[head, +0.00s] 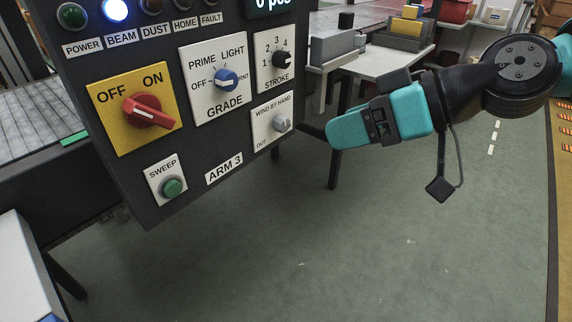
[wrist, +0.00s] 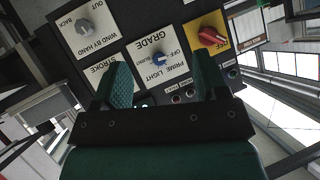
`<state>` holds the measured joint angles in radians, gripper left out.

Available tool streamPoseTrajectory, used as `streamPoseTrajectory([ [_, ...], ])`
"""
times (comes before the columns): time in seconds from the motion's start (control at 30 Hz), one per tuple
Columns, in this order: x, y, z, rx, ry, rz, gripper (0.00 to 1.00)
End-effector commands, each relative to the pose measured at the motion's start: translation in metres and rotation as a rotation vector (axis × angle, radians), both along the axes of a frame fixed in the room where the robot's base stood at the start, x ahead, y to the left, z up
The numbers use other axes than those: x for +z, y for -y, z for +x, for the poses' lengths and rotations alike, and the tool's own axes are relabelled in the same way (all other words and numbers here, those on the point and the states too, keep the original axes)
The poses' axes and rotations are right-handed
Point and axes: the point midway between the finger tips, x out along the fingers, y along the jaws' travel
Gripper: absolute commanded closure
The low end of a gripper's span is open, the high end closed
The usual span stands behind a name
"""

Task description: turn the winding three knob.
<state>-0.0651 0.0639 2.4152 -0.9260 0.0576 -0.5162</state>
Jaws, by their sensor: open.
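The dark control panel carries the label "ARM 3" (head: 224,168). Its "WIND BY HAND" plate holds a grey knob (head: 281,123) at the panel's lower right, with "OUT" at the plate's lower left. In the wrist view this knob (wrist: 85,27) shows upside down at upper left, with "BACK" beside it. I cannot clearly tell where its pointer stands. My gripper (head: 334,138) is teal, just right of the knob in the head view; its gap from the panel is hard to judge. In the wrist view my gripper (wrist: 163,80) is open and empty, its fingers apart from the knob.
Near the knob are the black "STROKE" knob (head: 282,59), blue "GRADE" knob (head: 226,79), red "OFF/ON" switch (head: 149,110) and green "SWEEP" button (head: 173,187). The "BEAM" lamp (head: 115,9) is lit. A table (head: 389,63) stands behind. The floor below is clear.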

Motion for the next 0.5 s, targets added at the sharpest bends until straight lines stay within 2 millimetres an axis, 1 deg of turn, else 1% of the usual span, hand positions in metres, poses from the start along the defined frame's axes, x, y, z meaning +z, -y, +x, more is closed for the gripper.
streamPoseTrajectory([
  [0.03,-0.042,0.0,0.014,-0.015,0.041,0.047,0.33],
  [0.13,-0.073,0.002,0.042,-0.052,0.143,0.143,0.33],
  [0.2,-0.092,0.006,0.06,-0.088,0.214,0.202,0.33],
  [0.33,-0.122,0.018,0.09,-0.163,0.321,0.289,0.33],
  [0.4,-0.132,0.026,0.101,-0.202,0.365,0.321,0.33],
  [0.5,-0.141,0.034,0.113,-0.244,0.409,0.352,0.33],
])
